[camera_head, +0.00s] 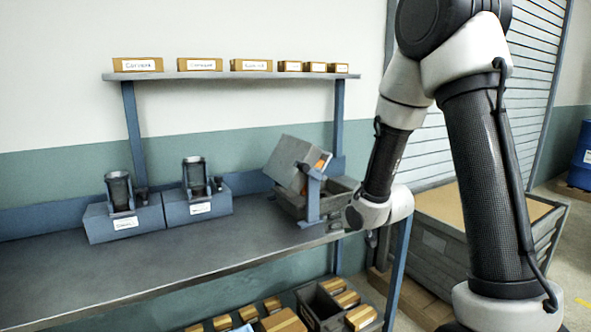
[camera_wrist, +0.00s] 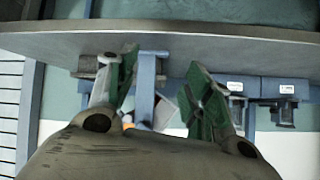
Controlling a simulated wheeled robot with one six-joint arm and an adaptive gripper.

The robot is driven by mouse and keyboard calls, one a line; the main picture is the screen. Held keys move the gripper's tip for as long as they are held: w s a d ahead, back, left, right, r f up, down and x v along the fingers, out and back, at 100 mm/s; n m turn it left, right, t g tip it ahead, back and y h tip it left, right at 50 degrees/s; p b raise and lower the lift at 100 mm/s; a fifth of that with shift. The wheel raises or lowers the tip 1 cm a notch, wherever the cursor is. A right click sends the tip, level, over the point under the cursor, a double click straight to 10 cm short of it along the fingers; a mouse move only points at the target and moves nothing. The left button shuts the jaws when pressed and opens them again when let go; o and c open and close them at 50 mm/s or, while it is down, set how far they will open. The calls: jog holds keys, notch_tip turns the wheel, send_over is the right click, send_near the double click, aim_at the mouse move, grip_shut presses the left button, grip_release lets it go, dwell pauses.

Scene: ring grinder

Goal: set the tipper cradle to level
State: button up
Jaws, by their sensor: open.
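The tipper cradle (camera_head: 289,162) is a grey box at the right end of the workbench in the head view. It is clearly tilted, with something orange showing at its right side. A blue upright (camera_head: 312,197) stands in front of it, and a grey open bin (camera_head: 340,188) is below. In the wrist view my gripper (camera_wrist: 162,60) is open, its green-padded fingers on either side of the blue upright (camera_wrist: 147,88). I cannot tell whether they touch it. Part of the cradle (camera_wrist: 164,112) shows behind. In the head view my arm's wrist hides the fingers.
Two blue-grey units (camera_head: 124,222) with dark cups stand on the workbench (camera_head: 170,268) to the left. A shelf (camera_head: 200,76) above carries several labelled boxes. Cartons and a bin lie below the bench. A large grey crate (camera_head: 437,240) stands at right, behind my arm.

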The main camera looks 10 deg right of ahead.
jog(key=w+a+r+t+y, duration=0.1)
jog(key=w+a+r+t, duration=0.2)
jog(key=r, duration=0.1)
jog(key=m+t+y, duration=0.1)
jog(key=t+y, duration=0.2)
jog(key=t, duration=0.1)
send_near(307, 170)
jog(key=x, duration=1)
jog(key=shift+s, duration=0.1)
jog(key=shift+w+a, duration=0.25)
jog(key=shift+w, duration=0.4)
grip_shut()
